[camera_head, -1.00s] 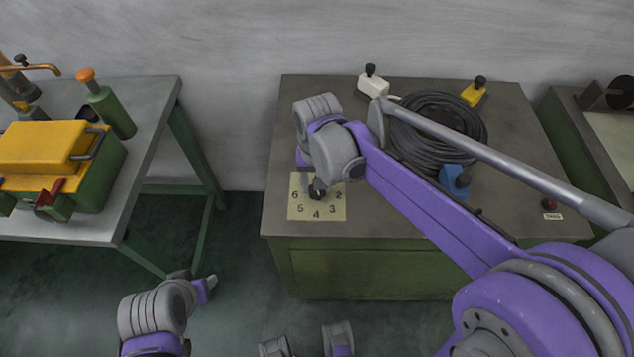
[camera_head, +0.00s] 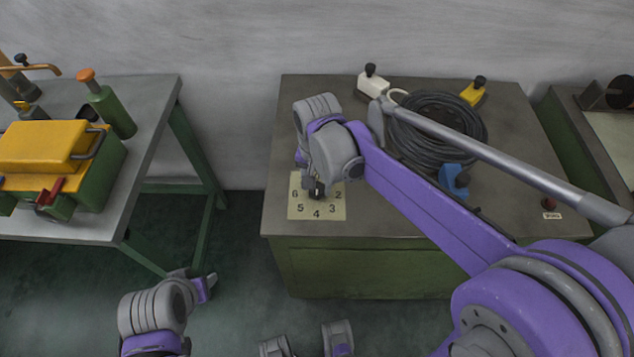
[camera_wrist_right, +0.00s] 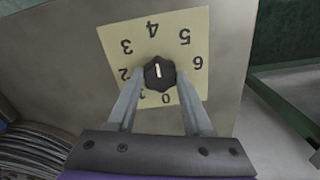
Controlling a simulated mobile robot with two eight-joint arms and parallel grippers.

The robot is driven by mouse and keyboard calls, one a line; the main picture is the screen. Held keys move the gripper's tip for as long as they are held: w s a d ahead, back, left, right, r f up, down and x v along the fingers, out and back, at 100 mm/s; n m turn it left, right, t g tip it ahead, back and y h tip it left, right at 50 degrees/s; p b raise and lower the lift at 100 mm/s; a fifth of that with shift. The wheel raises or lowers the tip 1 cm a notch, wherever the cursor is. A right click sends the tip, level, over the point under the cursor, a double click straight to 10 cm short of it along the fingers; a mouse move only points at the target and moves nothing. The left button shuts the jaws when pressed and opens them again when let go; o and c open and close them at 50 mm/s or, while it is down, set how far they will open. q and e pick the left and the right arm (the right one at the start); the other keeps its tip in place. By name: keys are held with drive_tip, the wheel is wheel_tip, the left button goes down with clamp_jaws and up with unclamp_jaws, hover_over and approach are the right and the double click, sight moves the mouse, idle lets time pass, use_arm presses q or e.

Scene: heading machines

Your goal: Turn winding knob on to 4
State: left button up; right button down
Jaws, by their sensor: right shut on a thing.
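The winding knob (camera_wrist_right: 160,74) is black and round with a white mark. It sits in the middle of a cream dial plate (camera_wrist_right: 176,22) printed with the numbers 0 to 6. In the right wrist view the white mark lies roughly along the line towards the 4. My right gripper (camera_wrist_right: 159,79) is shut on the knob, one finger on each side. In the head view the knob (camera_head: 316,191) is partly hidden by my right gripper, and the plate (camera_head: 335,212) shows below. My left gripper (camera_head: 207,288) is low on the left, away from the dial; its jaws are unclear.
The dial is on the front left of a dark bench top (camera_head: 400,222). A coiled black cable (camera_head: 440,110), a white switch box (camera_head: 372,86), a yellow one (camera_head: 473,95) and a blue one (camera_head: 454,177) are there. A green bench (camera_head: 150,130) stands to the left.

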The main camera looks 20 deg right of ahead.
sight(317, 187)
drive_tip(key=shift+c, duration=1.5)
unclamp_jaws()
wheel_tip(317, 187, up, 11)
drive_tip(key=p, duration=0.1)
drive_tip(key=shift+f, duration=0.1)
drive_tip(key=s+d+f+n+t+p, duration=0.1)
drive_tip(key=s+d+f+n+t, duration=0.1)
drive_tip(key=s, duration=0.5)
drive_tip(key=s+d+f+n+t+p, duration=0.2)
drive_tip(key=s+d+f+n+t, duration=0.1)
drive_tip(key=s, duration=0.4)
wheel_tip(317, 187, down, 3)
drive_tip(key=shift+d+r+n, duration=0.2)
drive_tip(key=shift+d+n, duration=0.4)
drive_tip(key=shift+d, duration=0.15)
